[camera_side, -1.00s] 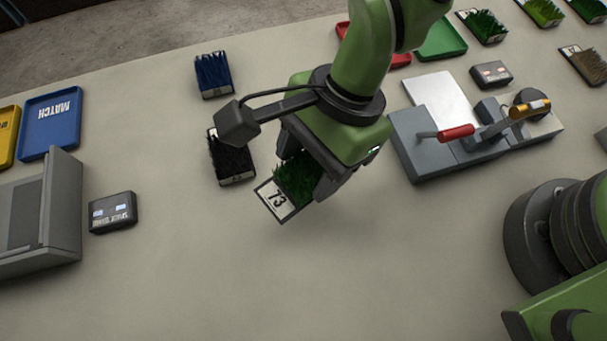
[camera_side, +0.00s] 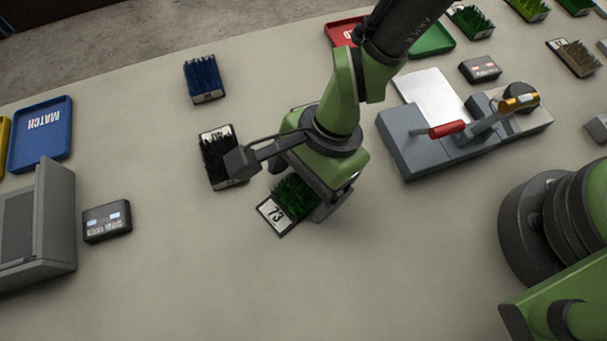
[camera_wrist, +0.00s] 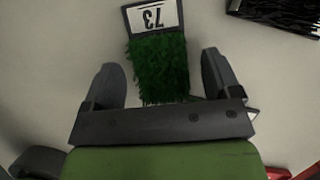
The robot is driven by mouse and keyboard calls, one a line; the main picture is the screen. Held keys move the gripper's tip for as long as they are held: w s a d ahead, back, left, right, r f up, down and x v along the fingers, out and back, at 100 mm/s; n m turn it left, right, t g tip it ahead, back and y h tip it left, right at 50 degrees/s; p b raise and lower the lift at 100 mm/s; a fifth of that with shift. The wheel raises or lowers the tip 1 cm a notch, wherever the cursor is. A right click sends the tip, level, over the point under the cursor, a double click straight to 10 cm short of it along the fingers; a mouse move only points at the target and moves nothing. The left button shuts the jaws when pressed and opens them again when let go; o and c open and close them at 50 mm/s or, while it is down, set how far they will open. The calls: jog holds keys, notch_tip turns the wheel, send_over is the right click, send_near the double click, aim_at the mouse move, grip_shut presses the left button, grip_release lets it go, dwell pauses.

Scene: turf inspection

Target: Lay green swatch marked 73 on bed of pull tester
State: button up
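The green swatch marked 73 (camera_side: 290,199) appears to lie on the table left of the pull tester, its white label toward the front. In the wrist view, the green swatch (camera_wrist: 158,62) is between the two fingers, label beyond their tips. My gripper (camera_side: 312,203) is low over the swatch. In the wrist view my gripper (camera_wrist: 160,78) is open, with gaps between the swatch and both fingers. The pull tester (camera_side: 403,146) stands at the right, a grey body with a red-handled lever and a yellow-orange grip. No swatch shows on its bed.
A black swatch (camera_side: 218,158) lies close left of my gripper, and a blue swatch (camera_side: 204,79) farther back. A blue MATCH tray (camera_side: 39,140) and a grey machine (camera_side: 42,225) are left. The front table is clear.

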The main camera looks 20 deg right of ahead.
jog(key=shift+r, duration=0.1)
jog(key=w+d+r+n+t, duration=0.2)
jog(key=d+r, duration=0.6)
jog(key=r, duration=0.4)
jog(key=w+d+r+n+t, duration=0.2)
jog(key=d+r, duration=0.6)
jog(key=r, duration=0.5)
jog(key=s+d+r+n+t+h, duration=0.1)
jog(key=s+d+r+n+t, duration=0.1)
jog(key=s+d, duration=0.2)
jog(key=s+d+r+n+t+h, duration=0.1)
jog(key=s+d+r+n+t, duration=0.1)
jog(key=d, duration=0.6)
jog(key=shift+s+d+r+n+t, duration=0.2)
jog(key=shift+s+r+n+t, duration=0.3)
jog(key=shift+s, duration=0.4)
jog(key=shift+o, duration=0.5)
jog(key=shift+s+d+n, duration=0.25)
jog(key=shift+n, duration=0.05)
